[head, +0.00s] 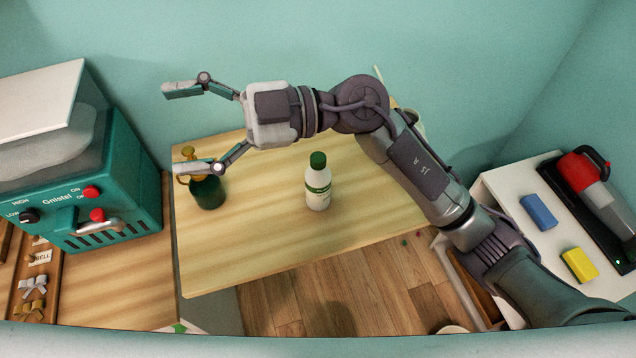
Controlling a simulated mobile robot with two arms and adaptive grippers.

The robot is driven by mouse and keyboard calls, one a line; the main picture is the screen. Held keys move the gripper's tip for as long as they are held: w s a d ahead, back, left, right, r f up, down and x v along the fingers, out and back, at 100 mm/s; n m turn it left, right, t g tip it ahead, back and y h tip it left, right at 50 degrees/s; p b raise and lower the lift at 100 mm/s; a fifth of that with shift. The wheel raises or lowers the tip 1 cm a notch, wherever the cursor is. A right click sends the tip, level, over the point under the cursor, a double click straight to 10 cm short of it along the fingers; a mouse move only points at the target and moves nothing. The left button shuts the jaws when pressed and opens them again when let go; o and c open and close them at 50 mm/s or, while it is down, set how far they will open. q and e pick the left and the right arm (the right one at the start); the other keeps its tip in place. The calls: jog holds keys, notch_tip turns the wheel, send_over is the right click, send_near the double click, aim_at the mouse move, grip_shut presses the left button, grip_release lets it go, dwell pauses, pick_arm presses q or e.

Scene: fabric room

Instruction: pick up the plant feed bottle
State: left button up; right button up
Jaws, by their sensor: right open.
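The plant feed bottle (318,185) appears to be the white bottle with a green cap and a green-and-white label. It stands upright on the wooden table (250,240), near its middle. My right gripper (178,129) is open and empty, its two fingers spread and pointing left. It is above the table's left part, up and to the left of the white bottle, and apart from it. A dark green spray bottle (208,190) with a yellow top stands at the table's left, partly hidden by the lower finger. My left gripper is not in view.
A teal machine (85,180) with red knobs stands at the left. At the right, a white cabinet top (510,190) holds a blue sponge (538,212), a yellow sponge (579,265) and a red-and-grey handheld device (595,180). The table's front is clear.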

notch_tip(320, 180, down, 5)
jog(key=h, duration=0.4)
jog(key=m+t+h, duration=0.5)
jog(key=m+h, duration=0.1)
jog(key=h, duration=0.8)
send_near(321, 176)
jog(key=shift+w+a+r, duration=0.3)
jog(key=shift+w+a, duration=0.05)
jog(key=shift+w, duration=0.2)
jog(key=shift+w+d+f, duration=0.1)
jog(key=shift+d+f, duration=0.1)
jog(key=shift+f, duration=0.05)
notch_tip(321, 176, down, 8)
jog(key=shift+r+p, duration=0.15)
jog(key=shift+p, duration=0.7)
notch_tip(321, 176, down, 5)
jog(key=shift+w+r+p, duration=0.1)
jog(key=shift+p, duration=1.05)
jog(key=shift+f, duration=0.3)
jog(key=c, duration=1.4)
